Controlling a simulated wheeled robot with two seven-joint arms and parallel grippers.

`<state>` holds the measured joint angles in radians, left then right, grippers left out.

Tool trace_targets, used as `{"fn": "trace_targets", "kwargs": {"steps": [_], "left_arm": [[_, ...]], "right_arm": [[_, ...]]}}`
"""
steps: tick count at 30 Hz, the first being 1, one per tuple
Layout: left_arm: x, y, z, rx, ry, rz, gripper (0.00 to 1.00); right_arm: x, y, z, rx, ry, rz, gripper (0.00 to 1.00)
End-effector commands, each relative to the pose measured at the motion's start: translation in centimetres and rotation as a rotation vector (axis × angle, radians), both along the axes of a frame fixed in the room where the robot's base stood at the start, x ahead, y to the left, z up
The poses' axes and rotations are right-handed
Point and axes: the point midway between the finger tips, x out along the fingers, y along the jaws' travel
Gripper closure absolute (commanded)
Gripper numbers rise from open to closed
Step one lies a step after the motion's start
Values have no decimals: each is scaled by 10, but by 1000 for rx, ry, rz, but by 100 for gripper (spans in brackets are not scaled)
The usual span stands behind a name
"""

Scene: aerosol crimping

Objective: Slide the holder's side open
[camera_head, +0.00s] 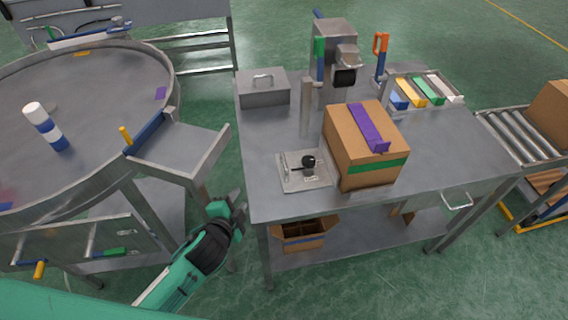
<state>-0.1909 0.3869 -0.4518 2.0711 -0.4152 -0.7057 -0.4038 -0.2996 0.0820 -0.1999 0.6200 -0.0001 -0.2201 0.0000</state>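A small metal holder plate (305,183) lies on the workbench near its front left. A black round knob (308,161) stands on it, with small fittings beside it. I cannot tell from here how its side stands. My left gripper (240,203) is in front of the bench's left edge, apart from the holder and to its lower left. No object shows in it, and its finger gap is too small to read. My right gripper is not in view.
A cardboard box (352,150) with purple and green tape stands right beside the holder. A crimping machine (334,60), grey case (263,88) and coloured bins (425,90) are behind. A round table (90,90) with a striped can (46,127) is at left.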

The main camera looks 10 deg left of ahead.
Motion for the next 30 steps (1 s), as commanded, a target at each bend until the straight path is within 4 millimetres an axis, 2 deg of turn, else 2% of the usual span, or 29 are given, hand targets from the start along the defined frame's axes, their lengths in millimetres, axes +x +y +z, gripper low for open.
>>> {"fn": "trace_targets", "kwargs": {"steps": [6, 15, 20, 23, 30], "left_arm": [[29, -19, 4, 188, -170, -198, 67], [49, -41, 1, 429, -373, -459, 67], [55, -47, 0, 456, -398, -491, 67], [65, -52, -1, 455, -397, -490, 67], [105, -72, -6, 453, -396, -488, 67]], "right_arm": [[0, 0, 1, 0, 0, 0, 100], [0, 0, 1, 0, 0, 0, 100], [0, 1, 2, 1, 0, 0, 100], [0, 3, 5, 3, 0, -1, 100], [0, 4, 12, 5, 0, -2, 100]]}}
